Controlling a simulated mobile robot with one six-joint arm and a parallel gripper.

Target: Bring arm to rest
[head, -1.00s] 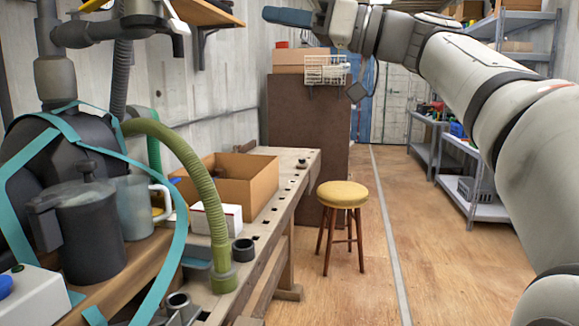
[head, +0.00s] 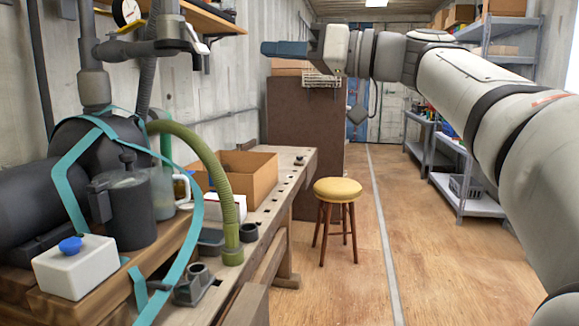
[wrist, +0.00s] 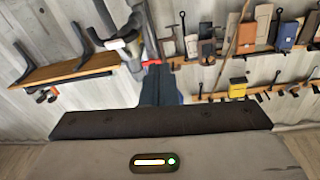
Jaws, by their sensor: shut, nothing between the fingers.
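My gripper (head: 284,48) is at the upper middle of the head view, at the end of my raised arm. It points left, toward the wall, and is held above the level of the workbench. Its blue-grey fingers are together with nothing between them. In the wrist view the closed fingers (wrist: 160,84) stick up in front of the wall and touch nothing that I can see.
A workbench (head: 268,215) with an open cardboard box (head: 248,178) runs along the left. A yellow stool (head: 338,190) stands beside it, near a brown cabinet (head: 300,115). Metal shelves (head: 470,200) line the right. Tools hang on the wall rack (wrist: 260,52). The middle floor is clear.

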